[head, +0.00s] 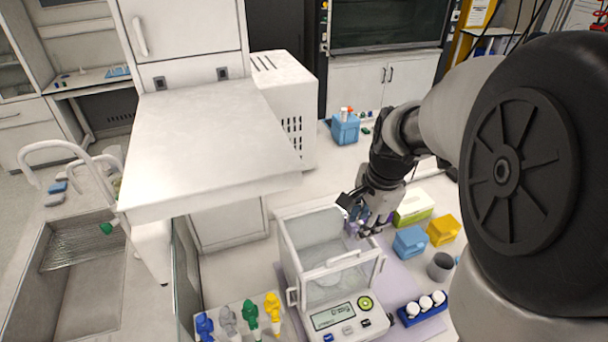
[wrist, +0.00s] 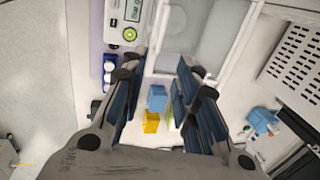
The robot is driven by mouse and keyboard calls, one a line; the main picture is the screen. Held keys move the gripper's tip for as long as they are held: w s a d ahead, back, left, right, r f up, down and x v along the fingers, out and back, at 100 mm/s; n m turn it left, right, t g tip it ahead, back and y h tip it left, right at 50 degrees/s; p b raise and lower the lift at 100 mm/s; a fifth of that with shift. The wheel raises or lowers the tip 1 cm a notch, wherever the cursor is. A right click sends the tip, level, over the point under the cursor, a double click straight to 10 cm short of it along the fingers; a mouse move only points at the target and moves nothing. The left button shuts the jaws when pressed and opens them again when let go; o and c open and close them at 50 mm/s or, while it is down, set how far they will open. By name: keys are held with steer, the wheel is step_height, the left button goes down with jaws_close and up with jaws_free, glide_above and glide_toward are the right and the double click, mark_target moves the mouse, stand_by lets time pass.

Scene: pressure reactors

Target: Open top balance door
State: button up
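The balance (head: 345,320) stands on the counter, with a glass draft shield above its front display. The top door (head: 318,238) is the pane on top of the shield; a white handle bar (head: 347,258) shows near its front edge. I cannot tell whether the door is fully shut. My gripper (head: 362,218) is at the right rear of the shield, pointing down. In the wrist view my gripper (wrist: 160,75) has its fingers spread with nothing between them. The balance's display (wrist: 132,12) and white frame show beyond the fingers. Contact with the balance is unclear.
Blue (head: 410,241) and yellow (head: 443,230) boxes, a grey cup (head: 440,266) and a blue vial rack (head: 423,308) stand right of the balance. Coloured pipettes (head: 250,318) stand at front left.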

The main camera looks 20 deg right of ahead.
mark_target(349, 255)
steer(key=w+f, duration=0.1)
steer(key=f, duration=0.3)
steer(key=w+f, duration=0.1)
steer(key=f, duration=0.4)
steer(key=w+f+b, duration=0.1)
steer(key=f, duration=0.4)
steer(key=shift+f, duration=0.1)
steer(key=shift+c, duration=0.4)
jaws_close()
steer(key=c, duration=0.6)
jaws_free()
steer(key=shift+s+a, duration=0.1)
steer(key=shift+o, duration=0.4)
jaws_free()
steer(key=shift+s+f, duration=0.1)
